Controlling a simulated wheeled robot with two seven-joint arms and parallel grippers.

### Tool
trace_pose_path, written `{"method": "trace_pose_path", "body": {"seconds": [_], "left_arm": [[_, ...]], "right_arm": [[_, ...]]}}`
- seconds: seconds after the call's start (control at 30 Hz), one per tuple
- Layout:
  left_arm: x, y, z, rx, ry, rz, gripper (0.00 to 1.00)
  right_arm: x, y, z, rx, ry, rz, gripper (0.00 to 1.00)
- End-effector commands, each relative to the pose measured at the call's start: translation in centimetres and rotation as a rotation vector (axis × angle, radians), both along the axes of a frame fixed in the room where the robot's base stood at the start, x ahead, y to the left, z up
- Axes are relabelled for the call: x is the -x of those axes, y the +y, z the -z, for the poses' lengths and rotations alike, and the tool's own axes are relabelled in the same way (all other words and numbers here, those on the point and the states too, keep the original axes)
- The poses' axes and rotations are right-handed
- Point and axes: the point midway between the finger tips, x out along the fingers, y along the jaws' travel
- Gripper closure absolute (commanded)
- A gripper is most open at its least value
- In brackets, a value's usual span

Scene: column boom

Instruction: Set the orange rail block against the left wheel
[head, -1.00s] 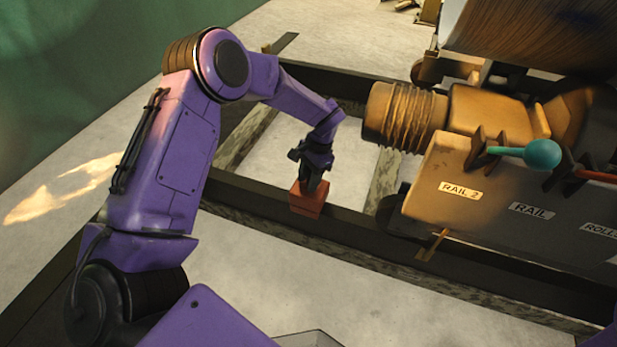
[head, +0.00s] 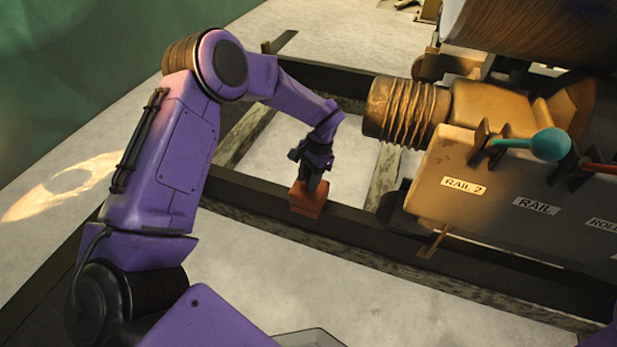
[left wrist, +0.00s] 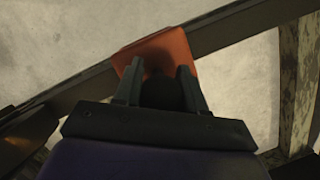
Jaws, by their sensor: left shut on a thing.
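The orange rail block (head: 306,200) sits at the dark near rail (head: 345,222), left of the carriage. My left gripper (head: 313,182) comes down from above and is shut on the block. In the left wrist view the block (left wrist: 157,50) shows between and beyond the two dark fingers (left wrist: 160,74). I cannot tell whether its underside touches the rail. The dark wheel (head: 391,207) at the carriage's left end is partly hidden under the body. A clear gap of rail lies between block and wheel. My right gripper is not in view.
The tan carriage (head: 490,205) carries labels such as RAIL 2, a ribbed bellows (head: 400,112) and a lever with a teal knob (head: 550,145). A small bracket (head: 435,241) hangs by the near rail. Pale floor lies open in front.

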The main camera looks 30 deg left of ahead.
Motion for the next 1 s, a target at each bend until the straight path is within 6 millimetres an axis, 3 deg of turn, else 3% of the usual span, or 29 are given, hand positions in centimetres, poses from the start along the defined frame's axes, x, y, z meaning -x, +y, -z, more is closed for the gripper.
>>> {"method": "trace_pose_path", "body": {"seconds": [0.43,0.47,0.53,0.87,1.0], "left_arm": [[-0.1,0.0,0.2,0.0,-0.002,-0.001,1.0],[-0.1,0.0,0.2,0.0,-0.002,-0.001,0.53],[-0.1,0.0,0.3,0.0,-0.002,-0.001,0.31],[0.1,0.0,0.5,0.001,0.001,0.0,0.3],[-0.6,-0.2,-2.2,0.0,-0.002,-0.001,0.3]], "right_arm": [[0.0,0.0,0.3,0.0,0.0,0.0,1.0],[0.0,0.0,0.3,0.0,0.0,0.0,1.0],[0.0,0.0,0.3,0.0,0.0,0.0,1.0],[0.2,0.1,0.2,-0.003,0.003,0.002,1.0],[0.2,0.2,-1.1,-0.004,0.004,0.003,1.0]]}}
